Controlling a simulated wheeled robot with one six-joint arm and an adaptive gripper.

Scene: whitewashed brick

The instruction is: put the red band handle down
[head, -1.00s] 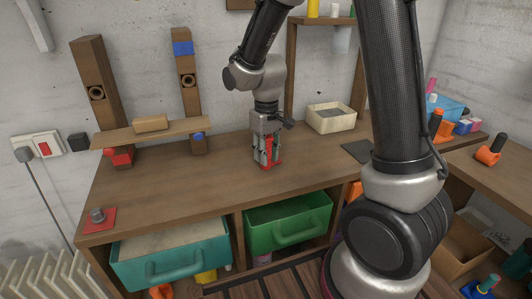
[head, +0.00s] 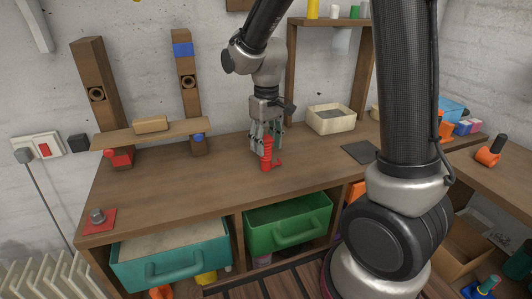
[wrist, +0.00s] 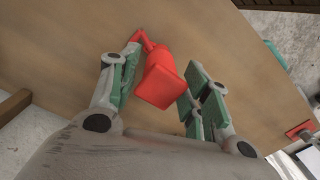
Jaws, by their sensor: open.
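The red band handle (head: 266,155) stands upright on the wooden bench top, with a small red part sticking out to the right at its foot. In the wrist view the red handle (wrist: 160,78) shows between my two fingers, with a gap on its right side; its left side is close to the left finger. My gripper (head: 266,138) is open, pointing down, with its fingertips around the upper part of the handle. In the wrist view my gripper (wrist: 158,85) shows its green finger pads spread apart.
A cream bin (head: 331,119) and a dark flat mat (head: 359,152) lie to the right on the bench. A raised plank (head: 152,133) stands at the left back. A red pad with a grey knob (head: 97,217) is at the front left. The bench middle left is clear.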

